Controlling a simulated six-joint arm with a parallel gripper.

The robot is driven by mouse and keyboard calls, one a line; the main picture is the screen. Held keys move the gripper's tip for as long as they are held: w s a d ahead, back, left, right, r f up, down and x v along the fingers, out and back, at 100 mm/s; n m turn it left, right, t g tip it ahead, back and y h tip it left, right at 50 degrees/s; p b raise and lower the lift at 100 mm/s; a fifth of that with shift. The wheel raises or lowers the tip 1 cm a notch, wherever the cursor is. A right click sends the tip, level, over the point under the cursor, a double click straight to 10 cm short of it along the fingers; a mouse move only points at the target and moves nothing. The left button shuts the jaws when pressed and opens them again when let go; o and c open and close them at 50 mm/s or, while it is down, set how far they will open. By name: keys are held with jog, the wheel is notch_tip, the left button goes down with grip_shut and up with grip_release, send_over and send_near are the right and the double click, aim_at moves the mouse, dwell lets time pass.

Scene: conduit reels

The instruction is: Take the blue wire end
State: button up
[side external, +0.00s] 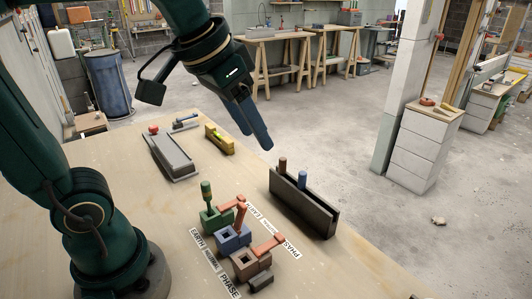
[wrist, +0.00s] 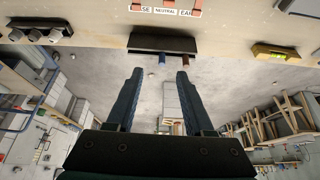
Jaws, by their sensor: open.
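The blue wire end (side external: 302,180) stands up from a dark channel (side external: 315,218) near the table's edge, with the brown wire end (side external: 282,165) beside it. In the wrist view the blue end (wrist: 162,60) shows at the channel (wrist: 150,43), beyond and between my fingertips. My gripper (side external: 258,138) is open and empty, above and apart from the wire ends; its two fingers also show in the wrist view (wrist: 160,74). A green terminal block (side external: 210,220) holds an upright green piece (side external: 206,193). A blue block (side external: 232,238) and a brown block (side external: 248,264) stand next to it.
Red levers (side external: 268,244) stick out from the blocks, beside printed labels (side external: 205,249). A grey tray-like piece (side external: 172,156) and a yellow level (side external: 219,139) lie farther back on the table. Bare tabletop lies between the level and the channel.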

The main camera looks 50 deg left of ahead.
jog(key=g, duration=0.1)
send_near(301, 174)
jog(key=shift+g, duration=0.7)
jog(key=shift+w+x, duration=0.2)
jog(key=shift+x, duration=1.3)
jog(key=shift+w+x, duration=0.25)
jog(key=shift+x, duration=1.3)
jog(key=shift+w+x, duration=0.2)
jog(key=shift+x, duration=1.3)
jog(key=shift+r, duration=0.15)
grip_shut()
jog(key=shift+w+v, duration=0.2)
jog(key=shift+v, duration=0.7)
jog(key=shift+w+r+v, duration=0.1)
jog(key=shift+w+v, duration=0.2)
jog(key=shift+v, duration=0.85)
jog(key=shift+w+r+v, duration=0.1)
jog(key=shift+w+v, duration=0.15)
jog(key=shift+v, duration=0.9)
jog(key=shift+w+v, duration=0.3)
jog(key=shift+v, duration=0.85)
